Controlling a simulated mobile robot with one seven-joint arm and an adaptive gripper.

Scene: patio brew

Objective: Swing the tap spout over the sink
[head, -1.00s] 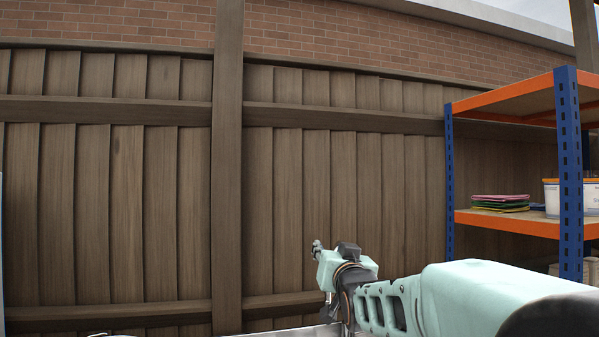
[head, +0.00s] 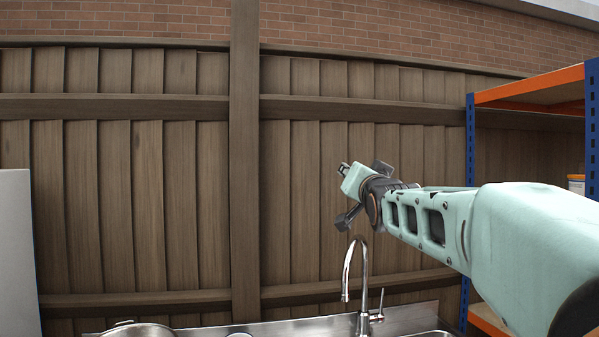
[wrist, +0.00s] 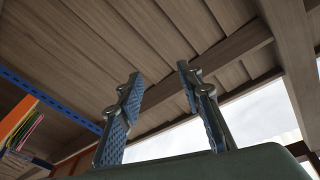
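The chrome tap spout (head: 347,270) is a tall gooseneck at the bottom of the head view. It rises from the back of the steel sink unit and its tip points left and toward me. A small lever stands to its right. A sink basin (head: 437,334) shows only by its rim at the bottom edge, right of the tap. My gripper (head: 343,194) is above the tap in the head view, apart from it. In the wrist view my gripper (wrist: 158,90) has its two fingers spread with nothing between them.
A wooden fence (head: 180,200) stands behind the sink. A blue and orange shelf rack (head: 470,200) stands at the right, near my arm. A pale panel (head: 15,250) is at the left. A round metal vessel (head: 138,330) sits at the bottom left.

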